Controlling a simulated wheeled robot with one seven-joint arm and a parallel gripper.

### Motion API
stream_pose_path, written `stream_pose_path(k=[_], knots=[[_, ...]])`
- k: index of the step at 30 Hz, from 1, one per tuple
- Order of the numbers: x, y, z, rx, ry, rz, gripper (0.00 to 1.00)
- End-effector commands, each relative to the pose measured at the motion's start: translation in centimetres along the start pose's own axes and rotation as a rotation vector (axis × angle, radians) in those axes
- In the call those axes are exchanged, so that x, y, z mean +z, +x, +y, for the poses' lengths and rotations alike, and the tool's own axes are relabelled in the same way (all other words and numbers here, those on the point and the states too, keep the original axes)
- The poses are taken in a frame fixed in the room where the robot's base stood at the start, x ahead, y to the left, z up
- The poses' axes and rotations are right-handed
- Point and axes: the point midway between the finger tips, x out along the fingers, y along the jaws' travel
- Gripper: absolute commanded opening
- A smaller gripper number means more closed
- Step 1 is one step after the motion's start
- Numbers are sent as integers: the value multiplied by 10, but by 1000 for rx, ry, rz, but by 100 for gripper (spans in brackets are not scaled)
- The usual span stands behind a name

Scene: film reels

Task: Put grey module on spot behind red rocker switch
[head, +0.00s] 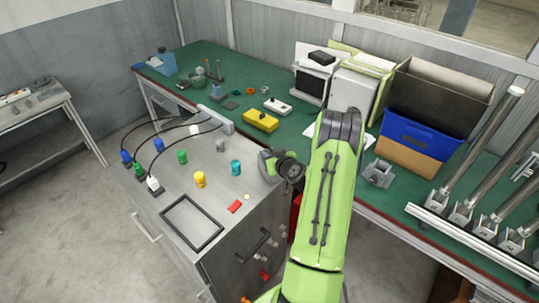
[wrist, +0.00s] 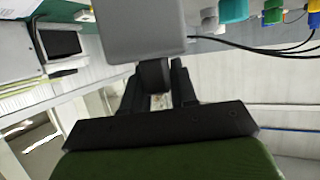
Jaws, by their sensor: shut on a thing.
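The grey module (wrist: 142,30) is a smooth grey block in the wrist view, with a dark narrower part below it between my fingers. My gripper (wrist: 157,82) is shut on that part. In the head view my gripper (head: 271,160) is at the right edge of the grey cabinet top, mostly hidden by my wrist, and I cannot make out the module clearly there. A flat red piece (head: 235,206), apparently the red rocker switch, lies on the cabinet top, left of and nearer than my gripper. A small pale round spot (head: 246,196) is just behind it.
The cabinet top (head: 180,210) also holds a yellow cylinder (head: 199,180), a teal cylinder (head: 236,168), a green cylinder (head: 182,157), a black frame (head: 192,222) and cabled plugs. A green bench (head: 290,125) with a yellow box (head: 261,121) stands behind.

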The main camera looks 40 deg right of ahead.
Motion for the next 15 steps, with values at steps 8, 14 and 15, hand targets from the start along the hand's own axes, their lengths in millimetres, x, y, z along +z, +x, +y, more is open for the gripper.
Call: stream_pose_path(k=[8,14,15], knots=[[1,1,0,0,-1,3,0],[2,1,0,0,0,0,46],[2,1,0,0,0,0,52]])
